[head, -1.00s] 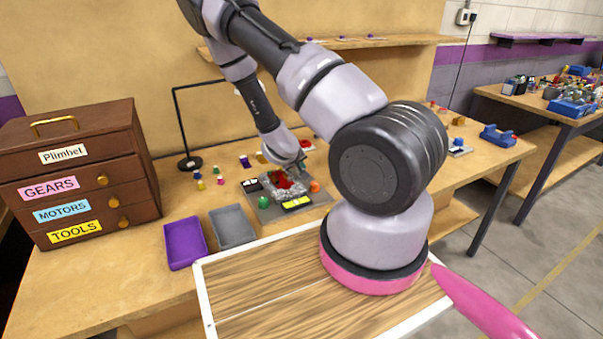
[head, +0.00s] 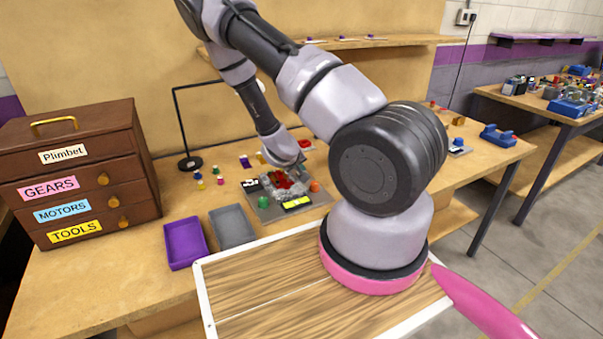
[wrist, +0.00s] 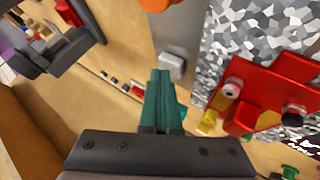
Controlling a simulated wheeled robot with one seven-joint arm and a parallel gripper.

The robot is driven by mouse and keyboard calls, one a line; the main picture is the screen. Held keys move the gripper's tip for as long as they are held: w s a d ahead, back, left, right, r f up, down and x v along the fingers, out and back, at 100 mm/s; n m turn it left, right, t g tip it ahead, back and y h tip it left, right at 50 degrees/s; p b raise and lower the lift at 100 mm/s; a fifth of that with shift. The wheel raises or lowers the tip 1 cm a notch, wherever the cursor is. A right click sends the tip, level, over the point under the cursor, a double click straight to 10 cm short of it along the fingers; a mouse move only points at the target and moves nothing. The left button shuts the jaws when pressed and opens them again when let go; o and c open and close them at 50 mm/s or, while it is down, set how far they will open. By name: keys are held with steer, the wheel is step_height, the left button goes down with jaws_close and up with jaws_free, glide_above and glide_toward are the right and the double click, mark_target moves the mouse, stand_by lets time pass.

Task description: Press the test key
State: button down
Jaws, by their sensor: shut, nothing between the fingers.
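A grey panel (head: 285,208) lies on the bench, with a green knob (head: 264,202), an orange knob (head: 315,186), a yellow display (head: 297,203) and a red part (head: 283,181) on a speckled block. In the wrist view, a small pale grey key (wrist: 172,66) stands on a grey strip, just beyond my fingertips. I read no label on it, so I cannot tell whether it is the test key. My gripper (wrist: 162,74) is shut and empty, its teal fingers together beside the key. I cannot tell whether they touch it. In the head view my arm hides the fingertips.
The red part (wrist: 270,95) with its knobs and the speckled block (wrist: 262,30) are close on the right in the wrist view. A purple tray (head: 185,244), a grey tray (head: 233,227) and a brown drawer cabinet (head: 80,175) stand left. A black lamp stand (head: 190,163) is behind.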

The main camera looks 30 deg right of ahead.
steer(key=shift+r, duration=0.85)
steer(key=shift+r, duration=2.5)
